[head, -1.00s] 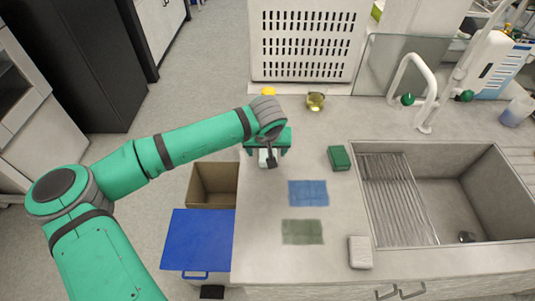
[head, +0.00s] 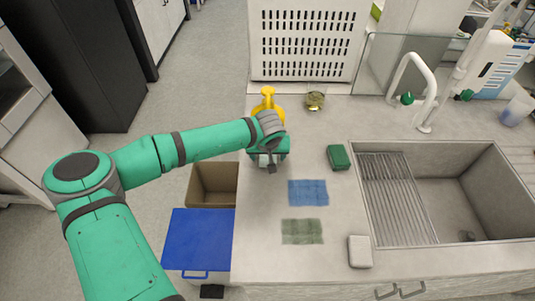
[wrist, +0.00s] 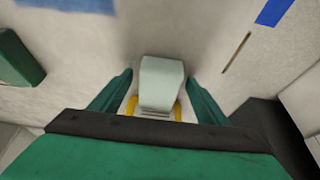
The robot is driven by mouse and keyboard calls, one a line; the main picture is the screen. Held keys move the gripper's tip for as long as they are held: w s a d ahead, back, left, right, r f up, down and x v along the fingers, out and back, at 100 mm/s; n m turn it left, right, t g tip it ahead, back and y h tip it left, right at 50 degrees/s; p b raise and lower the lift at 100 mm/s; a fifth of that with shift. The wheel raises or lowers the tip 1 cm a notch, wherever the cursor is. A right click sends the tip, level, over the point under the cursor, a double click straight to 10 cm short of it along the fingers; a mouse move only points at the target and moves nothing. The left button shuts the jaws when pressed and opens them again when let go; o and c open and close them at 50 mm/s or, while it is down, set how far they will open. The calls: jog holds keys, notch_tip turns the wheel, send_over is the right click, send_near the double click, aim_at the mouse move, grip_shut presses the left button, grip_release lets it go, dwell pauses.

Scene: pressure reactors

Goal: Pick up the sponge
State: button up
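My gripper (wrist: 160,95) is over the counter left of the sink, with its two green fingers spread apart. A pale grey-white object (wrist: 161,82) shows between the fingers in the wrist view, with a gap on each side; I cannot tell whether it is a sponge. Yellow shows at its base. A green sponge-like block (head: 338,157) lies on the counter right of my gripper; it also shows at the left of the wrist view (wrist: 18,60). A pale block (head: 360,251), perhaps another sponge, lies near the front edge.
A yellow bottle (head: 267,103) stands just behind my gripper, partly hidden by the arm. A glass jar (head: 316,98) is nearby. A blue cloth (head: 308,192) and a green-grey cloth (head: 302,231) lie flat. The sink (head: 465,205) is right; a blue-lidded bin (head: 200,238) is left.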

jog(key=c, duration=1)
jog(key=shift+c, duration=0.2)
jog(key=shift+s+r, duration=0.1)
jog(key=shift+r, duration=0.05)
jog(key=shift+s+r, duration=0.1)
jog(key=shift+r, duration=0.1)
notch_tip(320, 180, up, 10)
jog(key=s, duration=1.9)
jog(key=shift+s+r, duration=0.3)
jog(key=shift+r, duration=0.15)
